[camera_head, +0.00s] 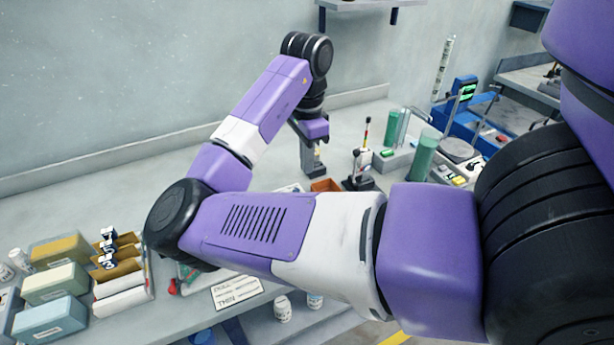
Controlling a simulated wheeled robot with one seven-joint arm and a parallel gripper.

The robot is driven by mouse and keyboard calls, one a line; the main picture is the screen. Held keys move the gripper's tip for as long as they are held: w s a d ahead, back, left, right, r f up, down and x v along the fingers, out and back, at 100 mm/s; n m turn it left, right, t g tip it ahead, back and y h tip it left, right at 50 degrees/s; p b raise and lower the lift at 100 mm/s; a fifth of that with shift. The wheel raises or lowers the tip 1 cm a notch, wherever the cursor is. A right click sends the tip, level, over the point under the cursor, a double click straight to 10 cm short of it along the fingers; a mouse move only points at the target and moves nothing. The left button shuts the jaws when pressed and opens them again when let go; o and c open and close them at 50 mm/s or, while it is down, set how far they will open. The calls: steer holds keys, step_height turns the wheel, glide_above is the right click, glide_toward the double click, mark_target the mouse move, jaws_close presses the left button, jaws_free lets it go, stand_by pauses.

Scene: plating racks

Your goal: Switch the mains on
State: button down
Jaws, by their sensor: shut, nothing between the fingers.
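My gripper (318,167) points down over the back part of the bench, shut and empty. Its tips are small in the view. Just to its right stands a dark-based device (358,183) with an upright, red-tipped stem; I cannot tell whether it is the mains switch. Further right, a grey unit (455,178) carries small coloured buttons. No mains label is readable, and my arm hides much of the middle of the bench.
Green cylinders (424,155) stand right of the gripper, near a blue apparatus (462,105). An orange-brown box (325,185) lies by the gripper. A printed card (237,292) lies at the front edge. The back left bench is clear.

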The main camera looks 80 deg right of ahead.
steer(key=shift+r, duration=0.7)
